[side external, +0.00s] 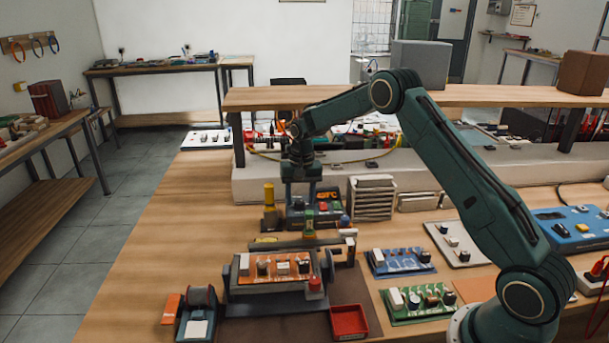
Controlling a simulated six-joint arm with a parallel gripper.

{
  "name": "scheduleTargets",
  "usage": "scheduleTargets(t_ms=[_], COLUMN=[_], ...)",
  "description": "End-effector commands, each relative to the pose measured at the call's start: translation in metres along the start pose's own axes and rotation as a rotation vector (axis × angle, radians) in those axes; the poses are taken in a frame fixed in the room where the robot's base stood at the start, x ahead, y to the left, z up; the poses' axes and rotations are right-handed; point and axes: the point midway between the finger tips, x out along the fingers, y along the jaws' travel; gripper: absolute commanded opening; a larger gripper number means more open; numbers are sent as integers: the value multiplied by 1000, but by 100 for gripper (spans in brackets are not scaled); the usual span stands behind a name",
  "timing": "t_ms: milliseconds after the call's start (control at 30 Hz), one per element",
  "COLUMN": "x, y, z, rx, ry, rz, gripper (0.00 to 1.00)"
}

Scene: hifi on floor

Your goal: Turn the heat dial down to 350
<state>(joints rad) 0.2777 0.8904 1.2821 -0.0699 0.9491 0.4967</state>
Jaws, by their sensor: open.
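A small dark blue station (296,216) stands mid-bench in the side external view, with an orange lit display (328,196) on its front. The digits are too small to read surely. Small coloured knobs or parts sit at its front right, among them a blue one (345,221). I cannot tell which is the heat dial or where it points. My gripper (300,204) points down, open, directly at the station and overlapping it in the picture. It covers part of the station. Whether a finger touches it cannot be told.
A board holder (232,292) with an orange circuit board (276,267) stands in front. A yellow bottle (269,196) is close at left, and a stack of pale trays (372,198) at right. A red tray (349,321) and a green board (418,302) lie nearer. Bare wood (190,215) is clear at left.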

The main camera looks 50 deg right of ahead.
Motion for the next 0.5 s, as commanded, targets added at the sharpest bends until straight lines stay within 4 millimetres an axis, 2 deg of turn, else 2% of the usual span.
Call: scheduleTargets(t_ms=[367,500], x=[4,4], y=[0,0], z=[0,0], rx=[0,0], ry=[1,1], rz=[0,0], gripper=[50,22])
